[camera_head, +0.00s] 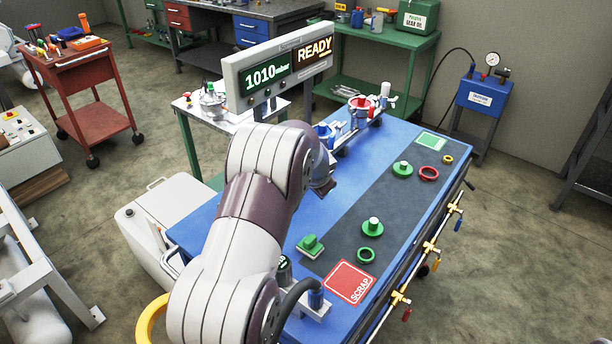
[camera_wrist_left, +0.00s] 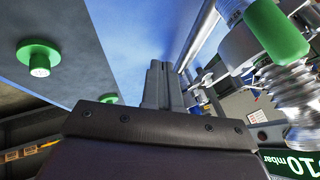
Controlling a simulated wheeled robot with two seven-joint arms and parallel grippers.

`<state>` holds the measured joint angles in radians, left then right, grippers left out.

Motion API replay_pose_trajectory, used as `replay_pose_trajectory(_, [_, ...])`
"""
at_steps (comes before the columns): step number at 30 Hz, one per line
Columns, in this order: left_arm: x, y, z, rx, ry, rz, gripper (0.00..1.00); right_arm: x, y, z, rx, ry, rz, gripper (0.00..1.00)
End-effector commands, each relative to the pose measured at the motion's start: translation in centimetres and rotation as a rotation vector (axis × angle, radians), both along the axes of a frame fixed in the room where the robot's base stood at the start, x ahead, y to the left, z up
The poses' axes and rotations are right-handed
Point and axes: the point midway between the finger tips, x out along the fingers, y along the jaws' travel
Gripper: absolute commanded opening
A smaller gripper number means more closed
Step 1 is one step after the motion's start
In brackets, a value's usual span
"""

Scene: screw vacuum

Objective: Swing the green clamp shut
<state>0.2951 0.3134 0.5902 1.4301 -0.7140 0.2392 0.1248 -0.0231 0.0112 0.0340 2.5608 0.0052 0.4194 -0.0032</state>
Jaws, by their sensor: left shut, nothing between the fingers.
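In the left wrist view my left gripper (camera_wrist_left: 160,85) shows its two fingers pressed together with nothing between them. A rounded green part (camera_wrist_left: 275,32), possibly the green clamp, is at the upper right of that view, next to a silver bellows (camera_wrist_left: 290,95). It is apart from the fingers, and I cannot tell how far open it is. In the head view my left arm covers the middle of the blue table (camera_head: 206,232), and the fingertips are hidden behind it. No green clamp can be made out on the pipework there. My right gripper is not in view.
Green flanged parts (camera_head: 402,169), (camera_head: 372,228), a green ring (camera_head: 366,254), a red ring (camera_head: 429,173) and a green block (camera_head: 311,246) lie on the dark strip. A display (camera_head: 278,70) reading 1010 mbar and READY stands behind my arm. A red-topped fitting (camera_head: 361,103) is at the back.

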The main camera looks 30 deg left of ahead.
Motion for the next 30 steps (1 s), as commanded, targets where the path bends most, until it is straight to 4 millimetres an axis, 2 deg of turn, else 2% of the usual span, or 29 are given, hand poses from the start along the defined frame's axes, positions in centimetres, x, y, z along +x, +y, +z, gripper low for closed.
replay_pose_trajectory(1, [0.3, 1.0, 1.2, 0.000, -0.002, 0.005, 0.00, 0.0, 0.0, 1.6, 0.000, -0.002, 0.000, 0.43])
replay_pose_trajectory(9, [1.1, 3.2, 0.7, 0.000, -0.004, 0.004, 0.00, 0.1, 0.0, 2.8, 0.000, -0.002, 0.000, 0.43])
replay_pose_trajectory(19, [1.1, 3.3, 0.4, 0.001, -0.004, 0.005, 0.00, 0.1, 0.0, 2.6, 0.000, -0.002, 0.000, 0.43])
replay_pose_trajectory(23, [1.8, 3.8, -0.5, 0.005, -0.005, 0.065, 0.00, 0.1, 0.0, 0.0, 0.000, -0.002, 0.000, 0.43])
replay_pose_trajectory(26, [2.5, 4.5, -0.3, 0.003, -0.007, 0.134, 0.00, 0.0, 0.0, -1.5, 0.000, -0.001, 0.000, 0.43])
replay_pose_trajectory(28, [3.0, 5.2, 0.8, 0.001, -0.004, 0.145, 0.00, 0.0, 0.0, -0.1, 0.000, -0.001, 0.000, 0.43])
replay_pose_trajectory(30, [3.2, 5.5, 0.7, 0.001, -0.004, 0.142, 0.00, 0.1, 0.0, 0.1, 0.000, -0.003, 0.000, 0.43])
